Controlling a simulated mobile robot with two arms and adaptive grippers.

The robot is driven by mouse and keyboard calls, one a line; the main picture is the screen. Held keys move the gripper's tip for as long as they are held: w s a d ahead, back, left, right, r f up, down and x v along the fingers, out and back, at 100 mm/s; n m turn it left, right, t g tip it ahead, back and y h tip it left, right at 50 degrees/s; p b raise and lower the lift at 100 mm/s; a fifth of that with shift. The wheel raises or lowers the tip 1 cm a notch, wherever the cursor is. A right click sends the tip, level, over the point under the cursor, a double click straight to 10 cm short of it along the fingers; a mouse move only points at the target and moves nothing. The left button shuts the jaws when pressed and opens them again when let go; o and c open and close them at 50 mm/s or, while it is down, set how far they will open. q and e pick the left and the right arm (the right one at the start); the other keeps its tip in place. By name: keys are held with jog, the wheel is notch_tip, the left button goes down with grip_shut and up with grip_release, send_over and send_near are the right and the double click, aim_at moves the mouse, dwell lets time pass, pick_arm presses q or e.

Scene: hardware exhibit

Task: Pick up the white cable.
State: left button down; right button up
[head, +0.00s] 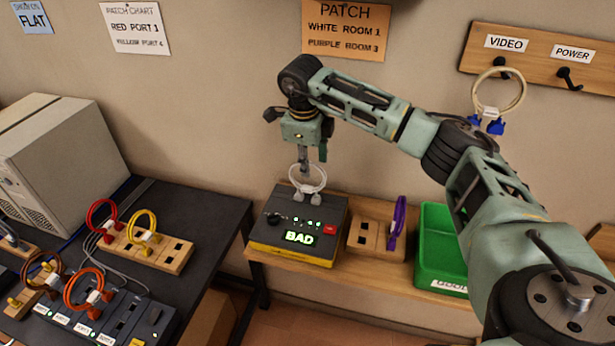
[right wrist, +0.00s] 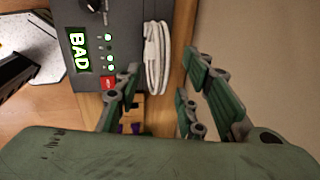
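The white cable (head: 309,180) is a small coiled loop with white plugs, standing at the top of the grey tester (head: 290,245), whose display reads BAD. In the right wrist view the white cable (right wrist: 156,58) stands along the edge of the tester (right wrist: 118,25). My right gripper (head: 308,160) points down just above the loop. In the right wrist view my right gripper (right wrist: 163,82) is open, its fingers on either side of the cable's line, with the cable beyond the fingertips. I see no grip on it. My left gripper is not in view.
A wooden block (head: 372,243) with a purple cable (head: 398,220) and a green bin (head: 432,235) stand right of the tester. Red (head: 101,213), yellow (head: 143,225) and orange (head: 84,287) cables are on the dark table at left. A hook board (head: 545,52) hangs at upper right.

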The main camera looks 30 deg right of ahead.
jog(key=shift+w+d+f, duration=0.1)
jog(key=shift+w+f, duration=0.05)
jog(key=shift+f, duration=0.9)
grip_shut()
